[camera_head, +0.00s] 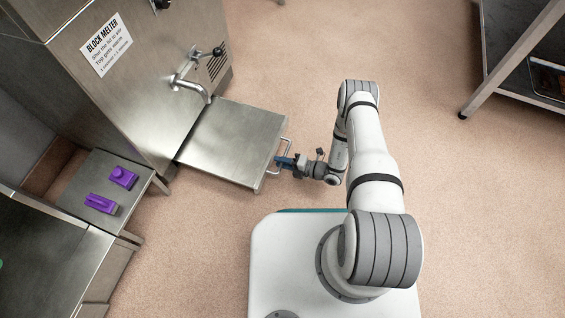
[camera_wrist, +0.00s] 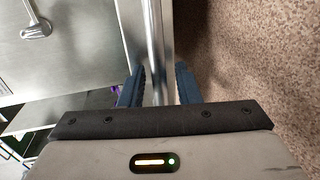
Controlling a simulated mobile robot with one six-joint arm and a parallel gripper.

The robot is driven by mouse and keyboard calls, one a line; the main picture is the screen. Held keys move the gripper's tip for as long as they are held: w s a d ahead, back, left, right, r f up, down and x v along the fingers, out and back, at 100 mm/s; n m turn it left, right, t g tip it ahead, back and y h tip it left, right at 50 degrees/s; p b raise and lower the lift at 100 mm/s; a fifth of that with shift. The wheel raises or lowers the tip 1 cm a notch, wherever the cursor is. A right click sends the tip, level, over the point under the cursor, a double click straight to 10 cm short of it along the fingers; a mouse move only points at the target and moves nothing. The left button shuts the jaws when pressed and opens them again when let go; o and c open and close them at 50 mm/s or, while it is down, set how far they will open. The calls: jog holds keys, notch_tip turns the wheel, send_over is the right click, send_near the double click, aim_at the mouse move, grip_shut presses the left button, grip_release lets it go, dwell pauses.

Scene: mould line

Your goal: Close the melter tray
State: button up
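The melter tray (camera_head: 232,142) is a flat steel drawer pulled out from the front of the block melter (camera_head: 135,80). Its bar handle (camera_head: 284,150) is on the outer edge, facing my arm. My gripper (camera_head: 280,161) is at this handle. In the wrist view the handle bar (camera_wrist: 156,45) runs between the two blue fingers of my gripper (camera_wrist: 159,78), with a small gap on each side. The gripper is open around the bar. The tray's edge (camera_wrist: 132,30) shows just left of the bar.
A tap (camera_head: 192,88) juts from the melter above the tray. A low steel bench (camera_head: 130,207) at left bears purple blocks (camera_head: 101,204). A steel rack (camera_head: 495,75) stands at the upper right. The floor (camera_head: 300,50) around the tray is clear.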

jog(key=shift+c, duration=0.3)
grip_shut()
dwell(0.3)
